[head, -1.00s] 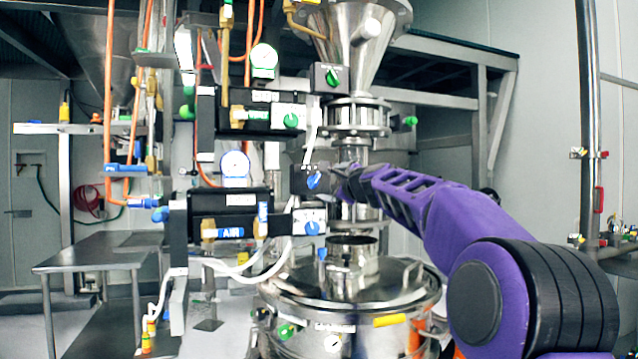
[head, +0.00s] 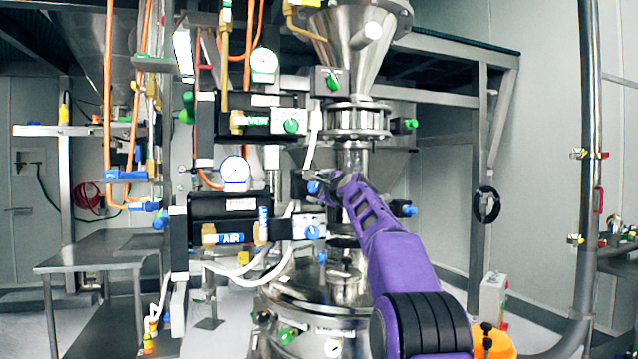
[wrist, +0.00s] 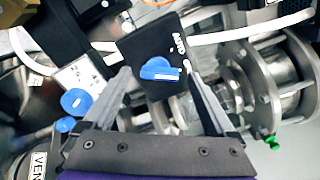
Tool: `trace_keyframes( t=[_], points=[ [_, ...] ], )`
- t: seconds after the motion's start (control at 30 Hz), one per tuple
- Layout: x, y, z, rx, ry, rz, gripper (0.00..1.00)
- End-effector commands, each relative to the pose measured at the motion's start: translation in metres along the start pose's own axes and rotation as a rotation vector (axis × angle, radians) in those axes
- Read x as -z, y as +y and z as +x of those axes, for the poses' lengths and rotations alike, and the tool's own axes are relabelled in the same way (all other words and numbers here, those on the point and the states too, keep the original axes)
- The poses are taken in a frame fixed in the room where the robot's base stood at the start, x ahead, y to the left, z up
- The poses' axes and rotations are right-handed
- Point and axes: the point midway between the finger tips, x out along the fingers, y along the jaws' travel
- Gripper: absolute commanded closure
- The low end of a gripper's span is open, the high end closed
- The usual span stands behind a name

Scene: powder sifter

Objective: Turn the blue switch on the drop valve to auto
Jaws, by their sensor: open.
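The blue switch (wrist: 160,68) is a round knob with a raised bar, on a black box (wrist: 150,38) with white lettering. In the wrist view its bar lies nearly level, with the lettering at its upper right. My gripper (wrist: 158,74) is open, with one finger on each side of the switch. I cannot tell whether the fingers touch it. In the head view the switch (head: 313,187) shows small at the left of my gripper (head: 328,190), which partly hides the black box.
Another blue knob (head: 312,232) sits on a white plate below, close to my left finger in the wrist view (wrist: 76,102). A green knob (head: 333,82) is above. A steel hopper (head: 358,40) and pipe stand behind. White hoses (head: 265,268) run at lower left.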

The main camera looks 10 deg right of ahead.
Motion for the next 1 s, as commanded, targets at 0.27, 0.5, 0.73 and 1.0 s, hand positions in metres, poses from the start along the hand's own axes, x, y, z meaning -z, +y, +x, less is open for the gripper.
trace_keyframes(
  t=[0.27,0.5,0.73,1.0],
  points=[
    [0.0005,0.0007,0.0014,0.0,0.0,0.0,0.09],
    [0.0004,0.0005,0.0013,0.0,0.0,0.0,0.47],
    [0.0004,0.0006,0.0013,0.0,0.0,0.0,0.88],
    [0.0003,0.0005,0.0012,-0.001,0.0,-0.019,0.95]
  ],
)
